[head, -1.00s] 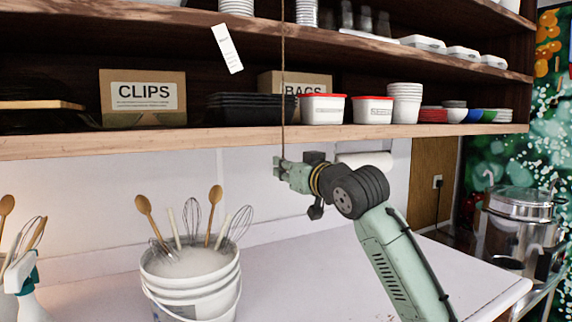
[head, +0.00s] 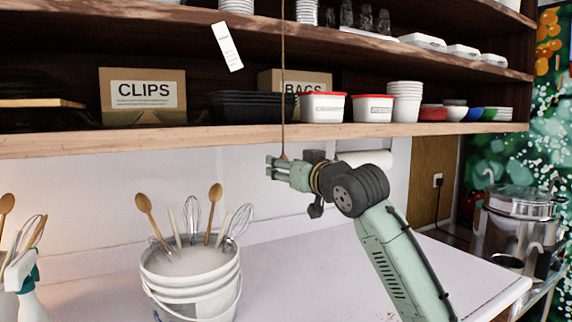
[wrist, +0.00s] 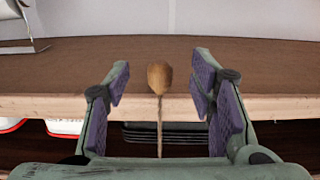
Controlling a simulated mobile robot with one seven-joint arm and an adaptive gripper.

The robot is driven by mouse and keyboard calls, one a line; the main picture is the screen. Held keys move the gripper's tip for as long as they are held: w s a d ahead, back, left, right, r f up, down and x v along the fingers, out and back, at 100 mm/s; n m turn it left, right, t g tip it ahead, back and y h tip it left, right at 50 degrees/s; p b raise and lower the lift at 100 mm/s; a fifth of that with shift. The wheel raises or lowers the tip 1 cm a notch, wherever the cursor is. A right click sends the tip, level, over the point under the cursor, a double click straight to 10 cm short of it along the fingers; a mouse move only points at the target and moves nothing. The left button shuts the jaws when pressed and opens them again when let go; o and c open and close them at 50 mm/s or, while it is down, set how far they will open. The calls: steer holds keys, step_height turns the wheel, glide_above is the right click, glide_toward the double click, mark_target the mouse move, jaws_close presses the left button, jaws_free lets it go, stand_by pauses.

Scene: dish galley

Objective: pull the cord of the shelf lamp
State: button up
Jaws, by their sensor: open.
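The lamp cord (head: 283,90) is thin and brown and hangs straight down in front of the shelves. It ends in a small wooden knob (head: 283,156) at my gripper (head: 270,168), just below the lower shelf's front edge. In the wrist view, the tan knob (wrist: 159,76) shows between the two purple-padded fingers, with a gap on each side. The cord (wrist: 160,130) runs from it between the fingers. My gripper is open and touches neither side of the knob there. The lamp itself is not identifiable.
The lower shelf edge (head: 180,140) runs close above my gripper. A white bucket of utensils (head: 190,280) stands on the counter at lower left. A paper roll (head: 365,158) is behind my wrist. The counter (head: 310,265) between bucket and arm is clear.

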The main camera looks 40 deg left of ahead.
steer(key=b+v, duration=0.1)
steer(key=v, duration=0.7)
steer(key=shift+b, duration=0.4)
stand_by(0.5)
